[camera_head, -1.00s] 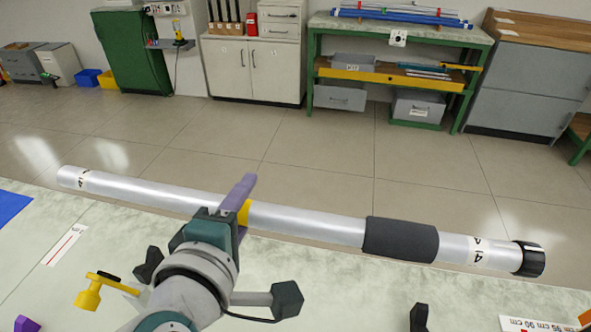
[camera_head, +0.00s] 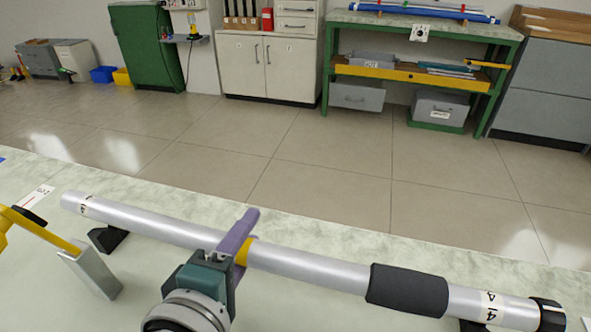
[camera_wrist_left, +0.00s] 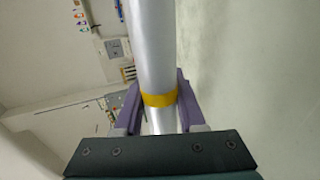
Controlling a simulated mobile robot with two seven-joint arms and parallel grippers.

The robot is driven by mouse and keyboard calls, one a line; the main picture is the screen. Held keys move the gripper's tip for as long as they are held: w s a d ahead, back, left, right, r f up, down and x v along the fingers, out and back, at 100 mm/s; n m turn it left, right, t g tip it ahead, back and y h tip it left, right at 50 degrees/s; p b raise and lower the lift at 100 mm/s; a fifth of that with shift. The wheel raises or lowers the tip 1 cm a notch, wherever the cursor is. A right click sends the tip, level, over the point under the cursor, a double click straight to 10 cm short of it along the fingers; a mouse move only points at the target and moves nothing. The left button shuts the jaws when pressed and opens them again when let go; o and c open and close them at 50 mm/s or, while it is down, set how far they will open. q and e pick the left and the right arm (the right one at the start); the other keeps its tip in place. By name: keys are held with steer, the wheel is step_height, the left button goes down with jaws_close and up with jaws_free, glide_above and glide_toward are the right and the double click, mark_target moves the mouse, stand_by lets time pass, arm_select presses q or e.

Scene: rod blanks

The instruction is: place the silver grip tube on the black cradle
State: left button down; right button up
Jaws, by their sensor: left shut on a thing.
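The silver grip tube (camera_head: 320,268) has a dark grey sleeve, a black end cap at the right and a yellow band. My left gripper (camera_head: 243,243) is shut on it at the yellow band, left of its middle. The tube lies across the picture, its right end nearer the bottom. In the left wrist view the tube (camera_wrist_left: 153,60) runs between the purple fingers (camera_wrist_left: 160,103). A black block (camera_head: 108,238), seemingly part of the black cradle, shows below the tube's left part. Another dark piece shows below its right part. I cannot tell whether tube and cradle touch. My right gripper is not in view.
The pale table (camera_head: 40,262) ends at a far edge behind the tube, with open floor beyond. A yellow arm with a grey metal block (camera_head: 92,272) stands at the left. A white label (camera_head: 38,197) lies near it. Cabinets and a green workbench are far back.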

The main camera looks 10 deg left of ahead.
arm_select(q)
steer(key=shift+f, duration=0.55)
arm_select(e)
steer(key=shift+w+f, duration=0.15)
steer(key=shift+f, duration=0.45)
arm_select(q)
steer(key=shift+w+r, duration=0.1)
steer(key=shift+r, duration=0.05)
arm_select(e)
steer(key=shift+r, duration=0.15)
arm_select(q)
steer(key=shift+f+b, duration=0.35)
steer(key=shift+f, duration=0.15)
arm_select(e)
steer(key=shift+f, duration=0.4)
arm_select(q)
steer(key=c, duration=0.5)
jaws_free()
steer(key=shift+r, duration=0.1)
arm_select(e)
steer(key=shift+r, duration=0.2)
